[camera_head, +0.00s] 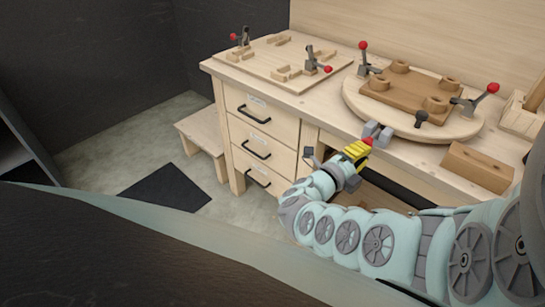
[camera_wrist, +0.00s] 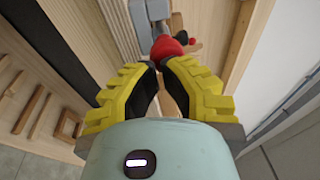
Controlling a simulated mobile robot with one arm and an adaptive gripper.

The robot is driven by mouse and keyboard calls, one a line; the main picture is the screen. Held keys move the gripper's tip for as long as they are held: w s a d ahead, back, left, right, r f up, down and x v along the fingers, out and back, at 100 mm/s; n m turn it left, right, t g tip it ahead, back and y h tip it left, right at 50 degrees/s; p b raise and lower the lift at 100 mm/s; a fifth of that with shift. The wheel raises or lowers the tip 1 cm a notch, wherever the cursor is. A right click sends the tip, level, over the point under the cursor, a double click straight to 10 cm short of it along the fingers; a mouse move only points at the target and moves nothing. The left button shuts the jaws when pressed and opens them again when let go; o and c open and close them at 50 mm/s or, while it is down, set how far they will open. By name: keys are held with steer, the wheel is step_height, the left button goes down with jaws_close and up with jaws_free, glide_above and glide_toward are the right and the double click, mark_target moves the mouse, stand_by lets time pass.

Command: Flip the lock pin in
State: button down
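A grey clamp-like bracket (camera_head: 378,133) sits at the front edge of the bench, below the round board, with a red knob (camera_head: 367,141) beside it. I take this to be the lock pin; its position in or out is unclear. My gripper (camera_head: 360,149), with yellow fingers, is right at the red knob. In the wrist view the red knob (camera_wrist: 168,48) lies at the fingertips of my gripper (camera_wrist: 162,68), with the grey bracket (camera_wrist: 142,18) beyond it. A narrow gap shows between the fingers. Whether they touch the knob is unclear.
The round board (camera_head: 352,98) carries a brown chair form (camera_head: 402,91) and red-tipped clamps (camera_head: 484,97). A dark knob (camera_head: 421,117) stands near its front edge. A flat board with clamps (camera_head: 262,63) lies left. A brown block (camera_head: 477,167) sits right, and drawers (camera_head: 262,120) below.

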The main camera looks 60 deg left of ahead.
steer(key=b, duration=0.1)
steer(key=w+b, duration=0.1)
steer(key=b, duration=0.1)
steer(key=w+b, duration=0.1)
steer(key=shift+a+f, duration=0.35)
steer(key=shift+a, duration=0.05)
steer(key=shift+w+d+r+b, duration=0.1)
steer(key=shift+w+r+b, duration=0.25)
steer(key=shift+w+b, duration=0.1)
